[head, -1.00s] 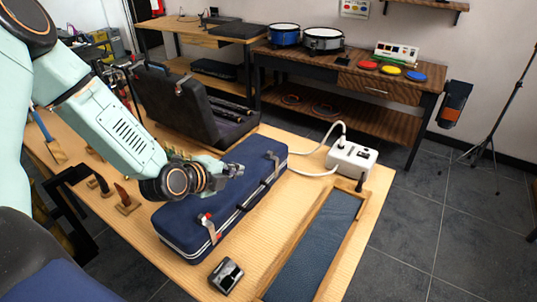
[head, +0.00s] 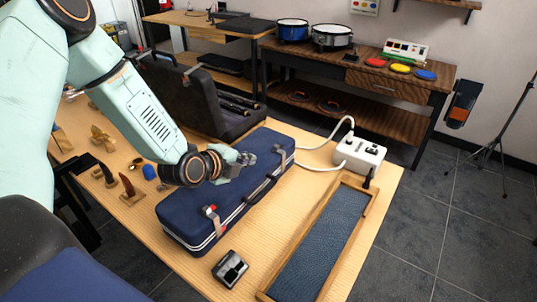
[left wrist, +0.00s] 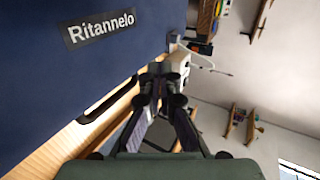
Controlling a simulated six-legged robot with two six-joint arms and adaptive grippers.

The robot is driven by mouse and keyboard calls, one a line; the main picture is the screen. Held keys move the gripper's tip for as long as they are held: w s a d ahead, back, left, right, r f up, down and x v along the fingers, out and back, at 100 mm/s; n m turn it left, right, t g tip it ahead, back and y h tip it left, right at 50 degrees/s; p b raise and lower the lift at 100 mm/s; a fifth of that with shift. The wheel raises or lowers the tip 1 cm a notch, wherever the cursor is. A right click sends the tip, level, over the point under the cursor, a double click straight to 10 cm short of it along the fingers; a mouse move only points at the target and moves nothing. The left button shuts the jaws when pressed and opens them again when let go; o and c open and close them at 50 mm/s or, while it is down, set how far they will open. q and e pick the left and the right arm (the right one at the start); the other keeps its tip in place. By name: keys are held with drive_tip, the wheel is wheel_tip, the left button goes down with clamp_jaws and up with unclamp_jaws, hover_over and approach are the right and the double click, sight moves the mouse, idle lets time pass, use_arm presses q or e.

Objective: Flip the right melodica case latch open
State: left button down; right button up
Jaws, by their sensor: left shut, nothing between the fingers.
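The blue melodica case (head: 228,200) lies closed on the wooden table, its handle side facing the lower right. Its near-left latch (head: 210,211) shows a red tab. Its right latch (head: 278,150) is small at the far end, and I cannot tell its state. My left gripper (head: 249,158) is shut and empty, above the lid, a little left of the right latch. My right gripper is out of view.
A white power box (head: 359,154) with a cable stands right of the case. A wood-framed tray (head: 372,205) and a small black-and-silver object (head: 230,268) lie in front. An open black case (head: 180,98) stands behind. Small wooden stands are at the left.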

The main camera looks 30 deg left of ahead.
sight(275, 150)
use_arm(q)
drive_tip(key=b+x, duration=0.1)
drive_tip(key=x, duration=0.5)
drive_tip(key=shift+w+f+b, duration=0.1)
drive_tip(key=shift+f+b, duration=0.1)
drive_tip(key=shift+b, duration=0.2)
drive_tip(key=w, duration=0.4)
drive_tip(key=shift+d, duration=0.4)
drive_tip(key=shift+w+b, duration=0.3)
drive_tip(key=shift+w, duration=0.05)
drive_tip(key=shift+s+a, duration=0.1)
